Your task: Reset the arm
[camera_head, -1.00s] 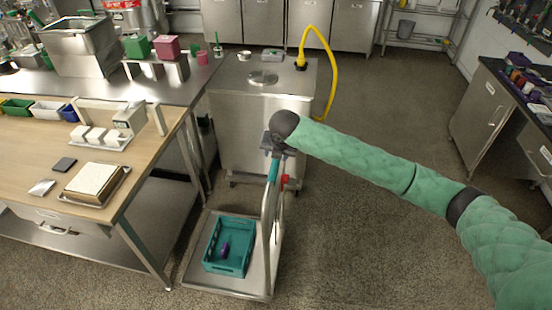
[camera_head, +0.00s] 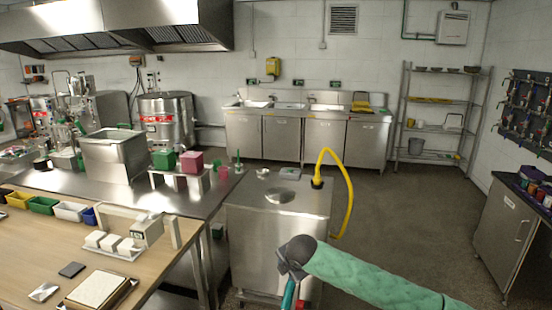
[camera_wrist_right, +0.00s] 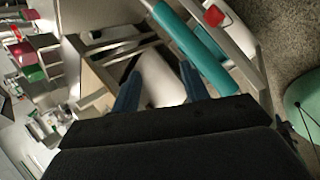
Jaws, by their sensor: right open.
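My right arm, in a green quilted sleeve, comes in from the lower right in the head view. It ends in a dark wrist with the right gripper (camera_head: 284,270) low in the middle, in front of the steel cabinet. In the right wrist view, the two blue-grey fingers of the right gripper (camera_wrist_right: 162,88) are spread apart with nothing held between them. A teal handle bar (camera_wrist_right: 195,45) lies beyond the fingers, apart from them. The teal bar (camera_head: 289,294) also shows just below the gripper in the head view. My left gripper is not in view.
A steel cabinet (camera_head: 255,240) with a yellow hose (camera_head: 348,195) stands ahead. A wooden-topped bench (camera_head: 50,240) with bins, white blocks and a tray is at left. A dark-topped counter (camera_head: 505,235) is at right. Open floor lies between the cabinet and that counter.

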